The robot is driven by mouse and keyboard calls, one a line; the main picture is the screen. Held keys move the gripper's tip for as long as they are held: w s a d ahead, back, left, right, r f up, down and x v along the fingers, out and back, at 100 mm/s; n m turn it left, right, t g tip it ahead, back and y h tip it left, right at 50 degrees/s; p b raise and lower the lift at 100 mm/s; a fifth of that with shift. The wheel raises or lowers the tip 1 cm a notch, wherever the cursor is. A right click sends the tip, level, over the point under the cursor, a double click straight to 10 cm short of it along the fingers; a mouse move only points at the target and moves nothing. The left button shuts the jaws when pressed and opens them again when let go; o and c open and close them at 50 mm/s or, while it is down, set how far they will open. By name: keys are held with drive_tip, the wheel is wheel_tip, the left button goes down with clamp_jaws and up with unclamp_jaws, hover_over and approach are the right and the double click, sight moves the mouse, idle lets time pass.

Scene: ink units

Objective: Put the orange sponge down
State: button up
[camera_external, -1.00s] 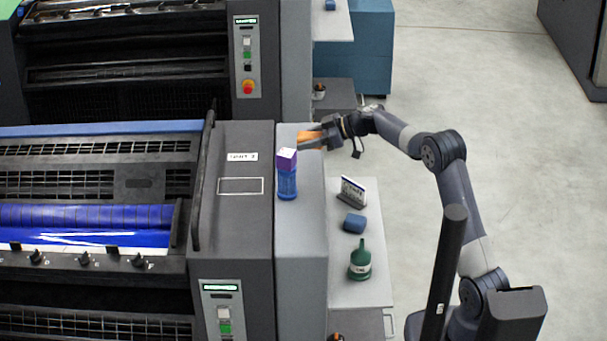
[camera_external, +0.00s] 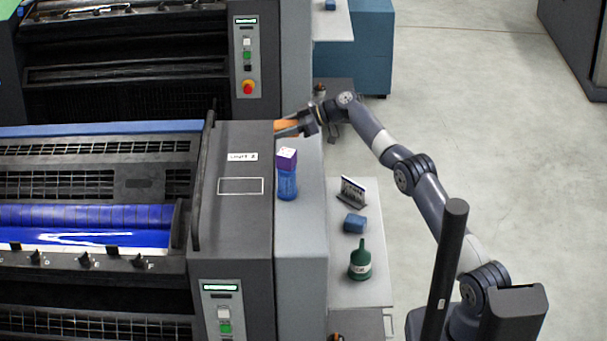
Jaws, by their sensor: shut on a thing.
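The orange sponge (camera_external: 286,124) is between the fingers of my gripper (camera_external: 288,127). My gripper is shut on it, at the far end of the light grey ledge (camera_external: 302,225) beside the press unit. The sponge is close to the dark side panel of the unit, and its left end is near that panel's edge. I cannot tell whether the sponge touches the ledge or hangs just above it.
The ledge's near part is clear.

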wheel_tip(320, 180, down, 9)
drive_tip(key=shift+p, duration=0.9)
drive_tip(key=shift+f, duration=0.25)
drive_tip(key=shift+f+b, duration=0.15)
drive_tip(key=shift+b, duration=0.2)
drive_tip(key=o, duration=1)
drive_tip(key=shift+c, duration=0.2)
drive_tip(key=shift+r, duration=0.2)
drive_tip(key=shift+p, duration=0.35)
drive_tip(key=b+v, duration=0.4)
drive_tip(key=v, duration=0.8)
drive_tip(key=shift+f, duration=0.1)
